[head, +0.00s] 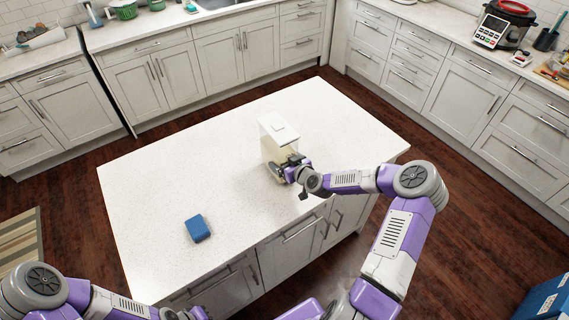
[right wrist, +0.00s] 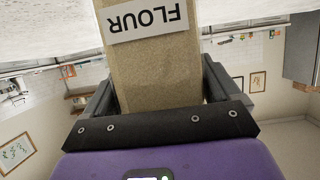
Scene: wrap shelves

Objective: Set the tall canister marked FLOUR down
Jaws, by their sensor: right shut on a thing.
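The tall canister (head: 278,135) has a pale lid and clear-looking sides with cream-coloured contents. It is upright over the middle of the white island top (head: 180,170). In the right wrist view its FLOUR label (right wrist: 147,18) is upside down. My right gripper (head: 287,168) is shut on the canister, with one finger on each side in the right wrist view. I cannot tell whether the canister's base touches the island top.
A blue block (head: 197,228) lies on the island's near left part. The island top is otherwise clear around the canister. Cabinets with counters line the back and right walls, and a cooker (head: 503,24) stands on the right counter.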

